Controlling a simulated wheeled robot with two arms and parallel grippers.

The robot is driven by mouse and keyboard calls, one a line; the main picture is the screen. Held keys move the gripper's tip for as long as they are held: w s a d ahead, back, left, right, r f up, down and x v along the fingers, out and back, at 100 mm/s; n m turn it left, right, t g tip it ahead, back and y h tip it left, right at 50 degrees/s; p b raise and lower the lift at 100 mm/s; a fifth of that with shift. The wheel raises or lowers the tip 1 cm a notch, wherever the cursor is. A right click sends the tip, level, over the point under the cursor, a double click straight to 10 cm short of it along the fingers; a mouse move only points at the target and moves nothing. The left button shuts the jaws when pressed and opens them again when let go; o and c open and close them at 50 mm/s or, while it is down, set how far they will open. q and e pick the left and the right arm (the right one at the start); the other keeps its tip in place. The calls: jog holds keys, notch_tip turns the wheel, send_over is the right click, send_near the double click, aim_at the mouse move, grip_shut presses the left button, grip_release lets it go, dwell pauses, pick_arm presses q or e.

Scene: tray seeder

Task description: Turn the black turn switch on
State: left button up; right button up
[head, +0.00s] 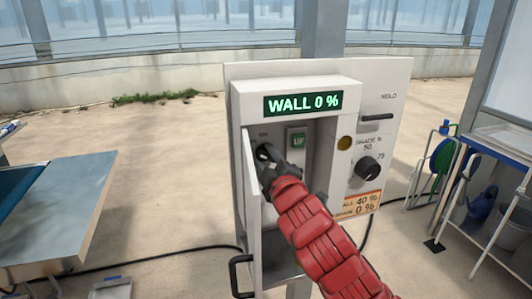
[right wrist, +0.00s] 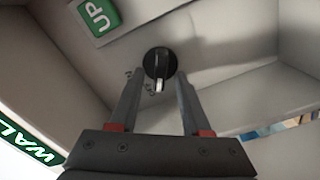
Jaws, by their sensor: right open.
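The black turn switch (head: 263,151) sits on the back wall inside the open control box (head: 345,105). In the right wrist view the switch (right wrist: 158,62) is a round black knob with a light pointer mark toward the bottom of the picture. My right gripper (head: 268,160), on a red-sleeved arm, reaches into the box at the switch and partly hides it. In the right wrist view its open fingers (right wrist: 158,75) point at the switch, one to each side. I cannot tell whether they touch it. My left gripper is not in view.
A green UP button (head: 298,140) is right of the switch. The display (head: 303,103) reads WALL 0 %. The box door (head: 252,205) stands open at left, its side walls close around my gripper. A shade dial (head: 367,169) is on the right panel.

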dwell(0.3)
jog(key=shift+w, duration=0.1)
grip_shut()
jog(key=shift+f+m+b, duration=0.1)
jog(key=shift+m+b, duration=0.7)
jog(key=shift+m, duration=0.1)
jog(key=m+b, duration=0.3)
jog(key=m, duration=0.1)
jog(key=shift+d, duration=0.1)
jog(key=m+b, duration=0.2)
jog(key=m, duration=0.2)
jog(key=shift+w+d, duration=0.1)
jog(key=shift+d, duration=0.05)
jog(key=shift+r+m+b, duration=0.25)
jog(key=shift+m+b, duration=0.3)
jog(key=shift+m, duration=0.45)
